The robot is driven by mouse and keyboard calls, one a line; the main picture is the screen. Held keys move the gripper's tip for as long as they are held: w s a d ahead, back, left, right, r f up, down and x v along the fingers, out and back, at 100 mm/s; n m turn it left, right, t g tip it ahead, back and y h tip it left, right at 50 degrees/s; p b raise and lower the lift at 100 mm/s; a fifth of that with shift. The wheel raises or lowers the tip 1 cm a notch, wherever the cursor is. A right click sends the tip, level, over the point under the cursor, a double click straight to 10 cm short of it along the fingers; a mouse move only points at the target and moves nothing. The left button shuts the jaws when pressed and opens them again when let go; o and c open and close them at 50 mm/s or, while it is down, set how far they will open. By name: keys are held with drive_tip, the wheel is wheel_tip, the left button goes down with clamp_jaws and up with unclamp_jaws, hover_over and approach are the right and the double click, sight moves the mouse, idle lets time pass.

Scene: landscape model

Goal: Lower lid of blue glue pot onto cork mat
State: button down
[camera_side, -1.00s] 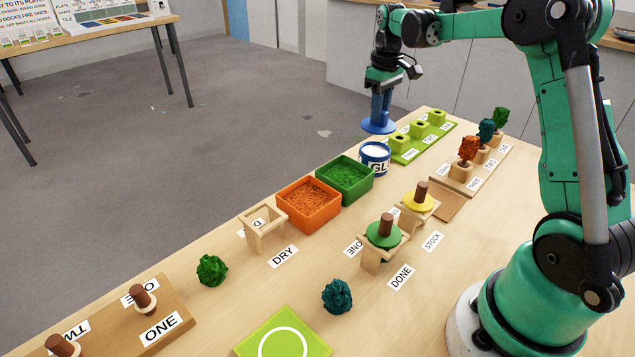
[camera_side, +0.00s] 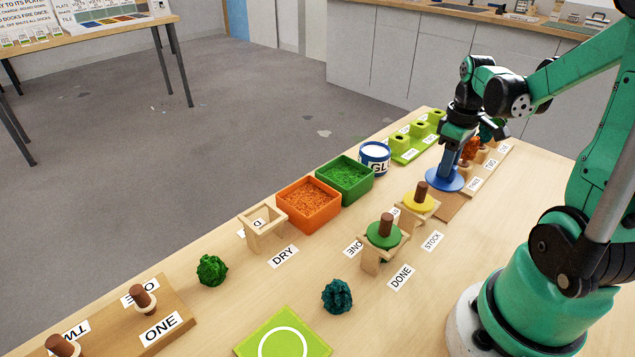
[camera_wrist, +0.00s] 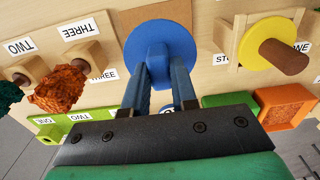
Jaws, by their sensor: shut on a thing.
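The blue lid (camera_side: 445,180), a round disc with a knob, hangs from my gripper (camera_side: 452,154). In the wrist view the lid (camera_wrist: 160,48) sits between my two blue fingers (camera_wrist: 160,85), which are shut on its knob. The open glue pot (camera_side: 375,158), a blue and white tub with white content, stands to the left of the lid. The brown cork mat (camera_side: 448,207) lies just below the lid in the side view, partly covered by it. I cannot tell exactly how high the lid is above the mat.
A wooden rack with an orange tree (camera_side: 468,149) stands close behind the lid. A stand with a yellow disc (camera_side: 419,202) is to its left. Green block holders (camera_side: 416,139) and trays of green (camera_side: 344,176) and orange (camera_side: 308,201) granules stand farther left.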

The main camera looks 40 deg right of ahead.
sight(443, 182)
drive_tip(key=shift+f, duration=2.4)
drive_tip(key=c, duration=0.6)
unclamp_jaws()
drive_tip(key=shift+r, duration=3.5)
